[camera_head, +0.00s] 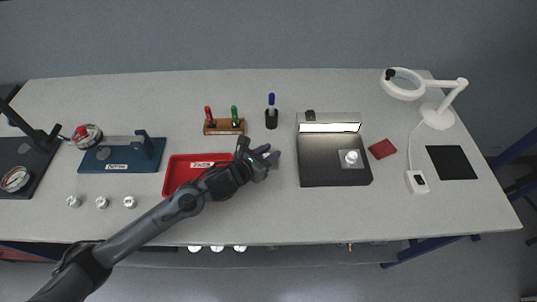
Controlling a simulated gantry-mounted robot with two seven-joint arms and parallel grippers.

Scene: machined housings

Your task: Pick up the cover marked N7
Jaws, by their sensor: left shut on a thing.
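My left gripper (267,156) is above the table between the red tray and the dark lit stand. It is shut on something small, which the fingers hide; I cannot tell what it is. Small round silvery parts stand at the front left of the table: a left one (73,201), a middle one (102,202) and a right one (130,202). Another silvery part (351,157) sits on a grey plate on the dark stand (325,175). No N7 mark can be read on any of them. My right gripper is not in view.
My left arm crosses the red tray (177,167). Behind are a wooden rack with red and green handles (223,127) and a dark pen holder (271,119). A blue gauge fixture (122,157) stands left. A magnifier lamp (437,115), red cloth (382,149) and black mat (451,162) are right.

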